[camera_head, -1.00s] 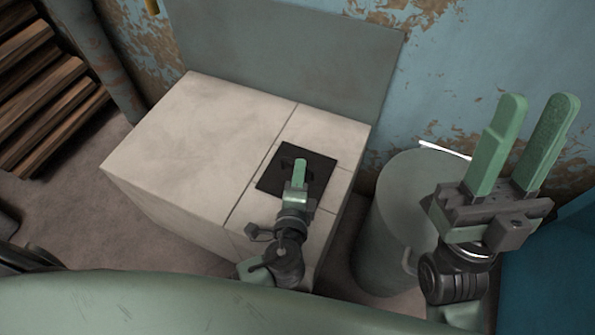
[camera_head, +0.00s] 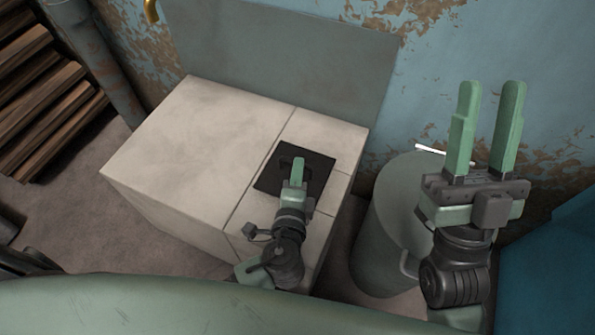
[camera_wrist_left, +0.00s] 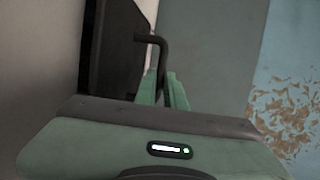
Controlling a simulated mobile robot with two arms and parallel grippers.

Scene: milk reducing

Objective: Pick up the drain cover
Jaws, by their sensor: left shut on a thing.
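The drain cover (camera_head: 318,168) is a dark square plate at the right part of the tiled block's top. It has a bar handle, seen in the left wrist view (camera_wrist_left: 161,45) standing out from the dark plate (camera_wrist_left: 108,40). My left gripper (camera_head: 298,162) is over the middle of the cover, shut on its handle. Its green fingers (camera_wrist_left: 170,90) show at the handle in the left wrist view, partly hidden by the gripper body. The cover appears level with the tiles in the head view. My right gripper (camera_head: 490,88) is open and empty, fingers pointing up, at the right.
The pale tiled block (camera_head: 190,140) has a clear top left of the cover. A grey panel (camera_head: 290,55) stands behind it. A grey-green cylinder (camera_head: 385,240) stands to the right, below my right gripper. Wooden slats (camera_head: 45,95) are at the far left.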

